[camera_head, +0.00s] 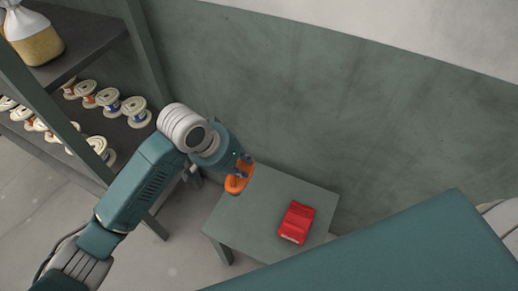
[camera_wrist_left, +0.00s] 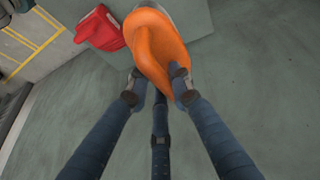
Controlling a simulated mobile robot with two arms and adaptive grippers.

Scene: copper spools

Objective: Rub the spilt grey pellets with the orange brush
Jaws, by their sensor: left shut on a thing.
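My left gripper (camera_head: 241,171) is shut on the orange brush (camera_head: 236,185) and holds it over the left back part of a small grey-green table (camera_head: 248,222). In the left wrist view the fingers (camera_wrist_left: 158,88) grip the brush (camera_wrist_left: 153,45), with part of its orange body reaching out past the fingertips. From the head view I cannot tell whether the brush touches the tabletop. I cannot make out any grey pellets in either view. My right gripper is not in view.
A red object (camera_head: 296,222) lies on the right part of the table and also shows in the left wrist view (camera_wrist_left: 102,27). A shelf at the left holds several spools (camera_head: 136,112) and a bag with yellowish contents (camera_head: 38,45). A green-grey wall (camera_head: 330,100) stands behind the table.

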